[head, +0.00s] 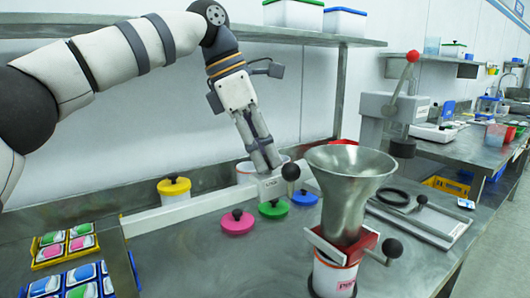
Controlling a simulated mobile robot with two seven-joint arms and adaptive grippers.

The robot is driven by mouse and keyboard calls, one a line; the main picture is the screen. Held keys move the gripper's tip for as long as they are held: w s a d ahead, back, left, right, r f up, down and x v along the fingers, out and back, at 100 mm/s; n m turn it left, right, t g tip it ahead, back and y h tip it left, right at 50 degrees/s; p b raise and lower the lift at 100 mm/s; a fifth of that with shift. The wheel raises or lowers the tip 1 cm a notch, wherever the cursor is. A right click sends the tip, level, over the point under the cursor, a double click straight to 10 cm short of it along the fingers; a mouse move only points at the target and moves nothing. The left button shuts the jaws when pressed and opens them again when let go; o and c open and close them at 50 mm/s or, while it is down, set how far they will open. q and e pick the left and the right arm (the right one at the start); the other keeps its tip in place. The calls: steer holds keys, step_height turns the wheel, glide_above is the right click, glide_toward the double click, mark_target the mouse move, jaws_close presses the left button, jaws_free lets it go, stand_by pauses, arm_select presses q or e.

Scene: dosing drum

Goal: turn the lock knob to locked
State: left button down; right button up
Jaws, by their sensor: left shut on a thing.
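My left gripper (268,164) reaches down from the upper left, its fingers closed over a small white labelled block (272,188). The lock knob, which looks like the black ball (290,172), sits just right of the fingertips. The fingers are shut on its near part, which they largely hide. The label is too small to read surely, and I cannot tell which way the knob is turned. To the right stands the dosing drum with its steel funnel (347,190), red body (360,246) and another black ball handle (393,248). My right gripper is not in view.
Pink (237,222), green (273,208) and blue (305,197) lids lie below the gripper. A yellow-lidded jar (174,188) stands left. A labelled white jar (332,276) sits under the drum. A lever press (393,112) and a flat tray (425,215) are at the right.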

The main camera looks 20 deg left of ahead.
arm_select(q)
steer(key=shift+w+f+m+g+b, duration=0.15)
steer(key=shift+m+g+b, duration=0.35)
steer(key=shift+m, duration=1)
steer(key=c, duration=1.2)
jaws_free()
steer(key=shift+c, duration=0.2)
steer(key=shift+r, duration=0.2)
